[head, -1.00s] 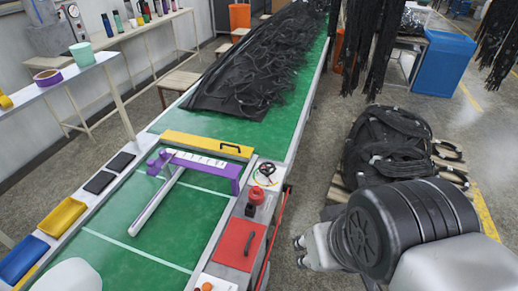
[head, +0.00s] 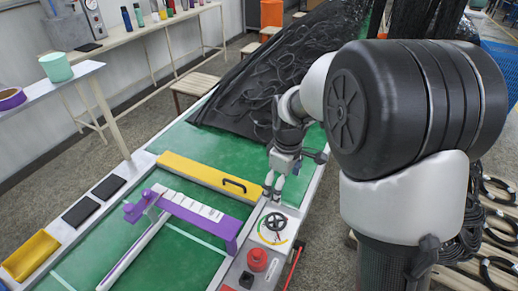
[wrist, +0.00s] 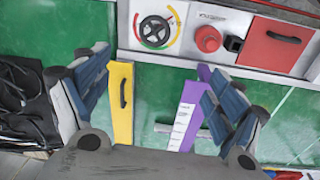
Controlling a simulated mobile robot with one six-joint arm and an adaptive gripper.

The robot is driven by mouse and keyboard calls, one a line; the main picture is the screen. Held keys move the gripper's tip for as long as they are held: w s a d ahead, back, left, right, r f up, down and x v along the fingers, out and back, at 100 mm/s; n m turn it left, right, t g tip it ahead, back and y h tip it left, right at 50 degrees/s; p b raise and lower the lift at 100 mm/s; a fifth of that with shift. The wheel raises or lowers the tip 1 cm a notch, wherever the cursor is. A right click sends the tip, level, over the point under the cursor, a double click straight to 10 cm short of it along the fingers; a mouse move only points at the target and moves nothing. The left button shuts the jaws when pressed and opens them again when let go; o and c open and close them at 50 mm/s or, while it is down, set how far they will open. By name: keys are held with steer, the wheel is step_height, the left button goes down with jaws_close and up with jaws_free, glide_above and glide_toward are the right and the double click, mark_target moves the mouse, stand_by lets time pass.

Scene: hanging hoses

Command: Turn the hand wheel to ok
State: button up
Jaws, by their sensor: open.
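The hand wheel (head: 276,222) is a small black spoked wheel on the pale panel at the green table's right edge. A coloured arc of red, yellow and green runs partly around it. In the wrist view the wheel (wrist: 155,31) is at the top, left of centre, and unobstructed. I cannot tell which mark it points to. My gripper (head: 274,187) hangs just beyond the wheel, above the panel and apart from it.
A red mushroom button (head: 257,259) stands near the wheel. A yellow bar with a handle (head: 205,175) and a purple measuring bracket (head: 185,210) lie beside the panel. Black hoses (head: 275,75) cover the table's far part. More coiled hoses lie at right.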

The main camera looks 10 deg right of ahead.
mark_target(275, 220)
steer(key=w+f+n+b, duration=0.1)
steer(key=f, duration=0.8)
steer(key=w+f+b, duration=0.1)
steer(key=f+b, duration=0.1)
steer(key=f, duration=0.7)
steer(key=w+f+n+g+b, duration=0.1)
steer(key=f+b, duration=0.1)
steer(key=f, duration=0.7)
steer(key=shift+w+f+n, duration=0.1)
steer(key=shift+w+n, duration=0.2)
steer(key=shift+w, duration=0.1)
steer(key=c, duration=1.1)
